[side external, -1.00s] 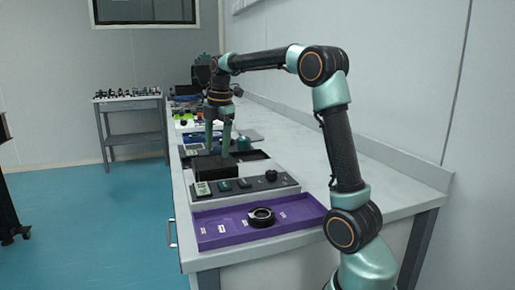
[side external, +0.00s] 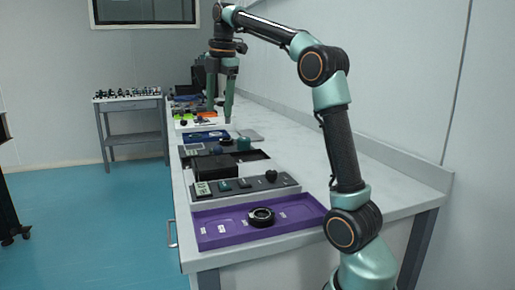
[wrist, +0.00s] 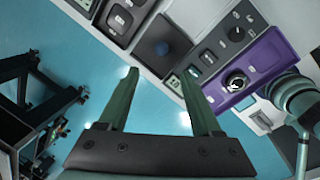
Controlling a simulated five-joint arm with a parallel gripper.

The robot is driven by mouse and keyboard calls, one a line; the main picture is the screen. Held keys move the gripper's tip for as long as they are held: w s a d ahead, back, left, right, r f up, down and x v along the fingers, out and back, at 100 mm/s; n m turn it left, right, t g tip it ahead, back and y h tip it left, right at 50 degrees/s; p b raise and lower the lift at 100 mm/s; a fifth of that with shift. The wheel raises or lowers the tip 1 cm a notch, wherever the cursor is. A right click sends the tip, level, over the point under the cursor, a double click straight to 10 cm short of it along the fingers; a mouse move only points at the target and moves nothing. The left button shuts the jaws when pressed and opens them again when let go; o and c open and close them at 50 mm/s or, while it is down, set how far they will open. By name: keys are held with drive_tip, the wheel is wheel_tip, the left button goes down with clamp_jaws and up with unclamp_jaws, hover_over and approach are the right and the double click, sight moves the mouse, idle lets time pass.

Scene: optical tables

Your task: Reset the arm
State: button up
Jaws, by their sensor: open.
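My gripper (side external: 220,112) hangs in the air above the far part of the long bench, its two green fingers pointing down. It is open and empty. In the wrist view my gripper (wrist: 160,100) shows its fingers spread apart, with the blue floor and the bench edge behind them. My arm rises from the near right end of the bench and reaches back over it. Below and nearer than the gripper, a black box (side external: 213,168) stands on the bench beside the grey control panel (side external: 262,187).
A purple tray (side external: 225,238) with a black ring (side external: 261,217) lies at the near end. A blue tray (side external: 205,136) and other trays line the bench farther back. A side table (side external: 130,97) with small parts stands at the back left. The bench's right side is clear.

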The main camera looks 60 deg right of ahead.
drive_tip(key=s+a+f+m+t, duration=0.1)
drive_tip(key=s+a+f+m, duration=0.3)
drive_tip(key=a+f+m, duration=0.1)
drive_tip(key=s+a+f+m+t, duration=0.1)
drive_tip(key=s+a+f+m, duration=0.3)
drive_tip(key=a, duration=0.3)
drive_tip(key=s+a+f+m+t+y, duration=0.1)
drive_tip(key=s+a+f+m, duration=0.3)
drive_tip(key=a+f+m, duration=0.2)
drive_tip(key=shift+a+f+m+t, duration=0.3)
drive_tip(key=shift+a+f+m, duration=0.1)
drive_tip(key=shift+a+f, duration=0.15)
